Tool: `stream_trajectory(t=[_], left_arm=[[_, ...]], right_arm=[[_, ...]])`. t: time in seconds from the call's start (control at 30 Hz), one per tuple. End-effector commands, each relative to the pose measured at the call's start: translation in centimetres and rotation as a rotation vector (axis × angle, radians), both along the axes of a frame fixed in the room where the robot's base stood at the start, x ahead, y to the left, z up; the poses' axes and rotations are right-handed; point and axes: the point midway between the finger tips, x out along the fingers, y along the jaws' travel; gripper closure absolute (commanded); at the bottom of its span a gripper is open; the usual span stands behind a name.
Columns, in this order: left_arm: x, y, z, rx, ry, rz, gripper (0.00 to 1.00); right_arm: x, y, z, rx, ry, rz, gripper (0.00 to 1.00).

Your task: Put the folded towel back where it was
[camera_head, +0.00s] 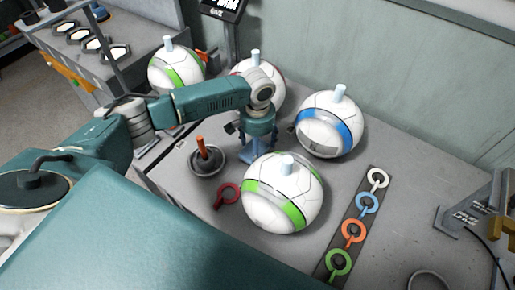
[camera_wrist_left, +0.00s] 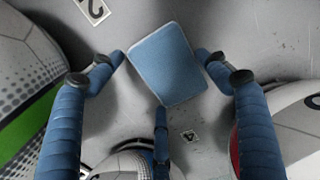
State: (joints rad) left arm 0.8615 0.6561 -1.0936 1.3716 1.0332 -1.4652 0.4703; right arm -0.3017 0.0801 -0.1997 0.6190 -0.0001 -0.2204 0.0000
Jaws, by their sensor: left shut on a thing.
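The folded towel (camera_wrist_left: 167,63) is a flat blue square with a pale edge, seen in the left wrist view between the fingers. My left gripper (camera_head: 258,156) reaches down among the white balls in the head view. In the left wrist view its blue fingers (camera_wrist_left: 165,58) are shut on the towel from both sides. My right gripper is not in view.
A green-striped ball (camera_head: 285,195) is in front of the gripper and a blue-striped ball (camera_head: 330,126) to its right. Other balls stand behind. A ring strip (camera_head: 346,250) lies right.

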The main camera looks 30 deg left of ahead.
Motion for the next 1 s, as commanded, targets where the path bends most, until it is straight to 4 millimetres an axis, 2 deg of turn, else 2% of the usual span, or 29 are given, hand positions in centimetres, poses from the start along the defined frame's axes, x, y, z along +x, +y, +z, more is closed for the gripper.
stream_trajectory(t=[0.1, 0.47, 0.5, 0.57, 0.87, 1.0], left_arm=[[0.05, -0.04, -0.83, -0.001, -0.001, 0.0, 0.5], [0.03, -0.06, -1.19, -0.001, -0.001, 0.0, 0.5], [0.06, -0.04, -1.17, -0.001, -0.002, 0.0, 0.18], [0.05, -0.04, -1.17, -0.001, -0.002, 0.0, 0.06], [0.06, -0.01, -1.1, 0.0, -0.002, 0.0, 0.06], [0.13, 0.0, -0.24, -0.001, -0.004, 0.0, 0.06]], right_arm=[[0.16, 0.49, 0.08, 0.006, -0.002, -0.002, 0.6], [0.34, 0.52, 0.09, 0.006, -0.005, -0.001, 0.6], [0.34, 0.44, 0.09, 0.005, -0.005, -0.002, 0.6], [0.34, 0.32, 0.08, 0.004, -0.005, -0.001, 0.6], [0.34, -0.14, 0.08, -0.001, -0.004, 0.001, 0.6], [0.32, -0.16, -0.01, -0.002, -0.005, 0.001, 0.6]])
